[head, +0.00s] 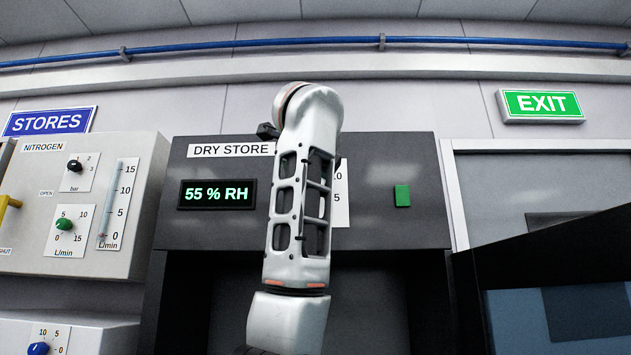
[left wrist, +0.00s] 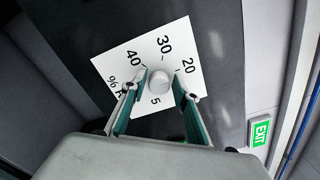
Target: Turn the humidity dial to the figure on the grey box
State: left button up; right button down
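The humidity dial (left wrist: 159,82) is a pale round knob on a white scale card (left wrist: 186,40) with 20, 30, 40 and a 5 visible; its pointer cannot be made out. My left gripper (left wrist: 161,74) is open, with one finger on each side of the knob; contact cannot be told. In the head view my left arm hides the dial and gripper, and only the card's right edge (head: 341,212) shows. The grey box (head: 390,225), labelled DRY STORE, has a green display (head: 217,194) reading 55 % RH. My right gripper is out of view.
A nitrogen panel (head: 125,235) with black (head: 74,165) and green (head: 65,224) knobs stands left. Below it is a blue knob (head: 38,348). A green square (head: 402,195) is on the grey box, and an EXIT sign (head: 541,105) hangs right.

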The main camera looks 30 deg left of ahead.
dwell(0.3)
pick_arm(q)
jog(key=v, duration=1.2)
jog(key=shift+s, duration=0.1)
dwell(0.3)
